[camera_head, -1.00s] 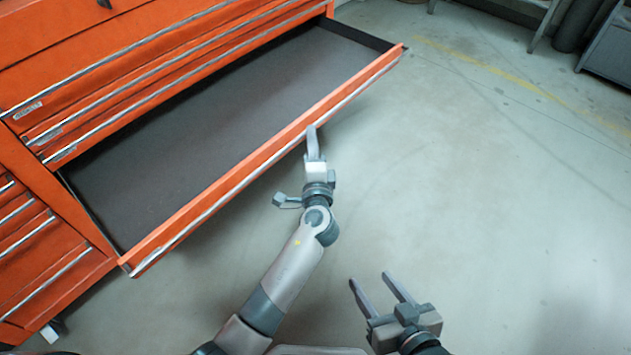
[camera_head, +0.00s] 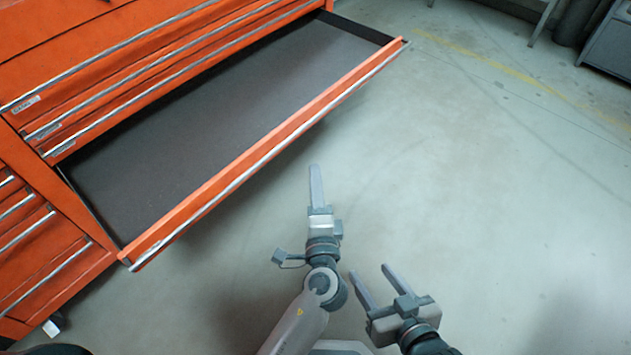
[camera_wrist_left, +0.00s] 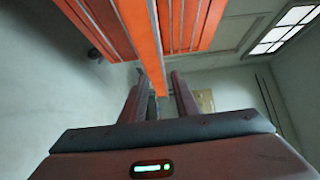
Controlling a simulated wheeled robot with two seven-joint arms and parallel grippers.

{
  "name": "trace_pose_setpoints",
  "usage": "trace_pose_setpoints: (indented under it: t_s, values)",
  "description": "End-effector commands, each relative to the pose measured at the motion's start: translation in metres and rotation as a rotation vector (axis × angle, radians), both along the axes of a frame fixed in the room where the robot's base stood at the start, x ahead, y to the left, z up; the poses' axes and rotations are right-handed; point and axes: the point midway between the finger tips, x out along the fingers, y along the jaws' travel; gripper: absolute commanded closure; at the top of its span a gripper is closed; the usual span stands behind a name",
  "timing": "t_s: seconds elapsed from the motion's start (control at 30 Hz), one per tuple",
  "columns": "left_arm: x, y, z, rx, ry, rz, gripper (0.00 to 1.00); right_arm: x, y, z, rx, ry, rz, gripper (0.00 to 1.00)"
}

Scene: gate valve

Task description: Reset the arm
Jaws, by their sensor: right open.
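The orange tool cabinet (camera_head: 60,70) has one wide drawer (camera_head: 265,150) pulled out, with a bare dark lining and a silver handle strip along its front. My left gripper (camera_head: 315,185) is in front of the drawer, clear of the handle strip, and is seen edge-on. In the left wrist view its two fingers (camera_wrist_left: 160,98) stand apart with nothing between them; the orange drawer front (camera_wrist_left: 145,45) is beyond. My right gripper (camera_head: 383,290) is open and empty, low in the head view, to the right of the left one.
The grey floor (camera_head: 480,200) to the right is clear. A yellow line (camera_head: 500,68) crosses it further off. A grey cabinet (camera_head: 610,45) stands at the top right. Closed drawers (camera_head: 30,240) are at the lower left.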

Motion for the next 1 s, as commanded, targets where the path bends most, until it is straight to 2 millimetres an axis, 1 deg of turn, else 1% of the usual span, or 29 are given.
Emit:
trace_pose_setpoints:
  t_s: [0.47, 0.63, 0.77, 0.87, 1.0]
  values:
    - [0.0, 0.0, 0.0, -0.001, 0.0, -0.001, 0.72, -0.001, -0.001, -0.002, -0.003, 0.007, -0.001, 0.49]
    - [-0.003, 0.005, -0.006, -0.038, 0.02, 0.0, 0.72, -0.001, -0.001, -0.002, -0.004, 0.006, 0.0, 0.49]
    - [-0.012, 0.018, -0.023, -0.137, 0.072, 0.004, 0.72, -0.001, -0.001, -0.002, -0.003, 0.005, 0.0, 0.49]
    - [-0.025, 0.032, -0.041, -0.26, 0.133, 0.008, 0.72, -0.001, -0.001, -0.002, -0.003, 0.005, 0.0, 0.49]
    - [-0.05, 0.053, -0.067, -0.485, 0.231, 0.021, 0.72, -0.001, -0.001, -0.001, -0.003, 0.004, 0.0, 0.49]
